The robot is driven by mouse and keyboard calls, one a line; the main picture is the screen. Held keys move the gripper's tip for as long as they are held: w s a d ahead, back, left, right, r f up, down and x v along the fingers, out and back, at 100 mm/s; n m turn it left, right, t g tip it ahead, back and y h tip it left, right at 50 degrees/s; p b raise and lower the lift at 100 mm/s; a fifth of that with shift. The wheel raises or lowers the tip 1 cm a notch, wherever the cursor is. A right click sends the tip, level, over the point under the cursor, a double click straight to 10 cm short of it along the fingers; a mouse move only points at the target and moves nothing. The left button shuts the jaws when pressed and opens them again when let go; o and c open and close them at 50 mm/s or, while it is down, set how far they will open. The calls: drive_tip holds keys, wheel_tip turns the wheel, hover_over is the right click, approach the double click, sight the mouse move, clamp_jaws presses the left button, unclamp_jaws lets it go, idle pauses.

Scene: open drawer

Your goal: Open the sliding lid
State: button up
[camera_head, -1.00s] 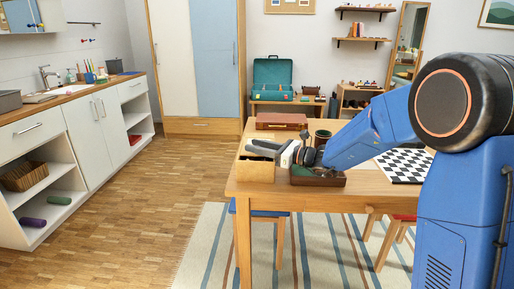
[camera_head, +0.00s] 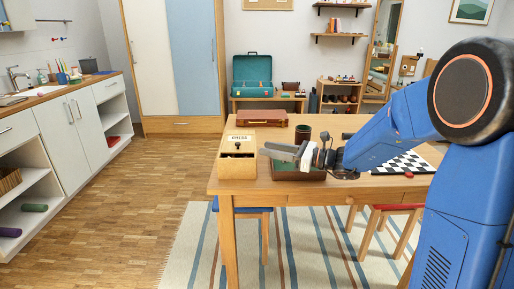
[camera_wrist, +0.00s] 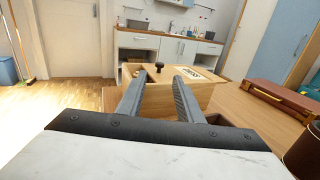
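The wooden box (camera_head: 237,168) stands at the near left corner of the table. Its light lid (camera_head: 237,149) looks shut and carries a dark knob (camera_head: 237,145) and a white lettered label (camera_head: 239,138). In the wrist view the box (camera_wrist: 200,94) is ahead of the fingers, with its knob (camera_wrist: 159,67) upright and its label (camera_wrist: 197,73) to the right. My gripper (camera_head: 271,150) is just right of the box; it also shows in the wrist view (camera_wrist: 157,86). Its two fingers are apart with nothing between them.
A brown case (camera_head: 262,117), a dark cup (camera_head: 303,133) and a chessboard (camera_head: 408,162) are also on the table (camera_head: 222,187). The floor left of the table is clear.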

drive_tip(key=shift+v, duration=2.4)
drive_tip(key=shift+o, duration=0.3)
